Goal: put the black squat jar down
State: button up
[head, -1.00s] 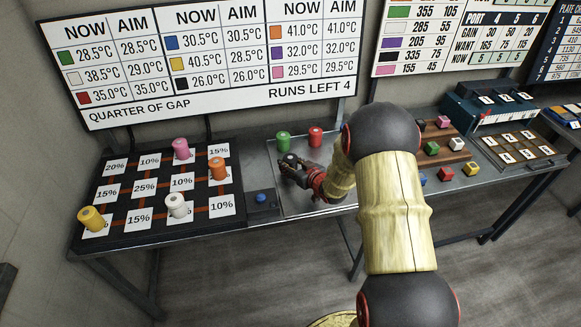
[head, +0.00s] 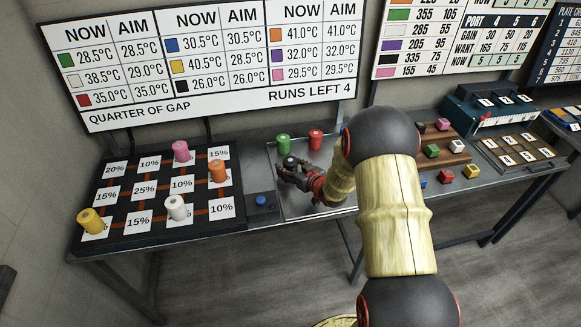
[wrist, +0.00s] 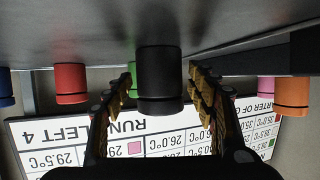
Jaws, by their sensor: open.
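The black squat jar (wrist: 160,80) is upright between my gripper's fingers in the wrist view, which is upside down. Its base appears to rest on the grey tray (head: 318,205). In the head view the jar's top (head: 290,161) shows above the fingers, near the tray's left side. My gripper (head: 289,171) is open around the jar; in the wrist view both fingers (wrist: 160,90) stand apart from its sides, with a gap on each side. My arm hides part of the tray's right side.
A green jar (head: 283,143) and a red jar (head: 315,139) stand behind on the tray. Left is a blue button (head: 261,200), then the dark percentage board (head: 127,236) holding pink, orange, white and yellow jars. Bare tray lies in front of my gripper.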

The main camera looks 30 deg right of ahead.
jog(key=shift+r, duration=0.25)
jog(key=p+v, duration=0.3)
jog(key=v, duration=0.8)
jog(key=shift+s+r, duration=0.2)
jog(key=shift+s, duration=0.1)
jog(key=s+a+r+g+h, duration=0.2)
jog(key=s+a+r, duration=0.1)
jog(key=r, duration=0.6)
jog(key=s+a+r+g+h, duration=0.1)
jog(key=s+a+r+g, duration=0.15)
jog(key=r, duration=0.65)
jog(key=s+a+r+g+y, duration=0.1)
jog(key=s+a+r, duration=0.1)
jog(key=s+a, duration=0.5)
jog(key=s+a+r+g+y, duration=0.1)
jog(key=s+a, duration=0.6)
jog(key=s, duration=0.7)
notch_tip(320, 180, up, 2)
jog(key=shift+s+r+g+y, duration=0.15)
jog(key=shift+s+g+y, duration=0.2)
jog(key=shift+g, duration=0.4)
